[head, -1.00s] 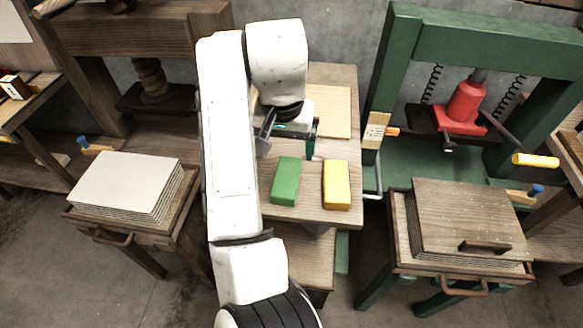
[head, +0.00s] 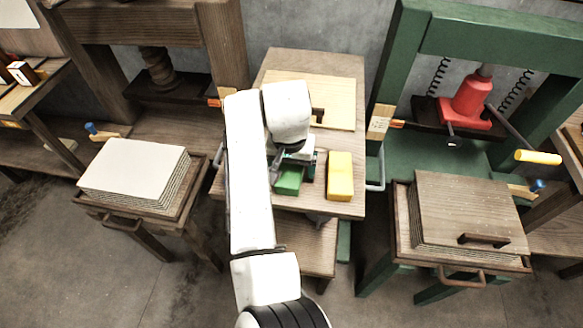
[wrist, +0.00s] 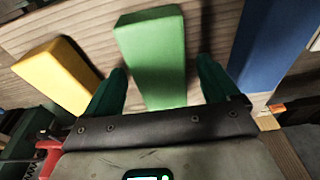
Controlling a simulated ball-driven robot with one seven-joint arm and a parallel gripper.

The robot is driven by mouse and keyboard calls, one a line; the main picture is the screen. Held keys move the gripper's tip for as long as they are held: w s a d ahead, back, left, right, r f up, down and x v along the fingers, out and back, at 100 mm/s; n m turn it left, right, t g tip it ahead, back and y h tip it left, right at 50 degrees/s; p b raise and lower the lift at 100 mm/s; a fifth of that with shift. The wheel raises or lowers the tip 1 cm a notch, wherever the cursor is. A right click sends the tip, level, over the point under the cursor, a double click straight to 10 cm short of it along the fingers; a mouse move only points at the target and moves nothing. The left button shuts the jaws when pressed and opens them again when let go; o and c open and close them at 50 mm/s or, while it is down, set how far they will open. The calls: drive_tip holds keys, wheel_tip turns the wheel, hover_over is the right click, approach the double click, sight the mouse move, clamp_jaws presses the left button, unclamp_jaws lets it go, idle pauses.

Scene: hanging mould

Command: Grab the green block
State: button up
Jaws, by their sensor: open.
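The green block (head: 289,179) lies on the small wooden table (head: 335,204), partly hidden by my gripper in the head view. In the wrist view the green block (wrist: 153,55) stretches away from between the two dark green fingers. My gripper (wrist: 160,88) is open, with one finger on each side of the block's near end and a gap showing beside it. In the head view my gripper (head: 293,170) is over the block. I cannot tell whether any finger touches it.
A yellow block (head: 340,176) lies just right of the green one; it also shows in the wrist view (wrist: 55,75). A blue thing (wrist: 268,45) is on the other side there. A pale board (head: 338,95) lies at the table's back. A green press (head: 440,150) stands at right.

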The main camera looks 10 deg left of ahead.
drive_tip(key=c, duration=1.2)
drive_tip(key=shift+r, duration=0.2)
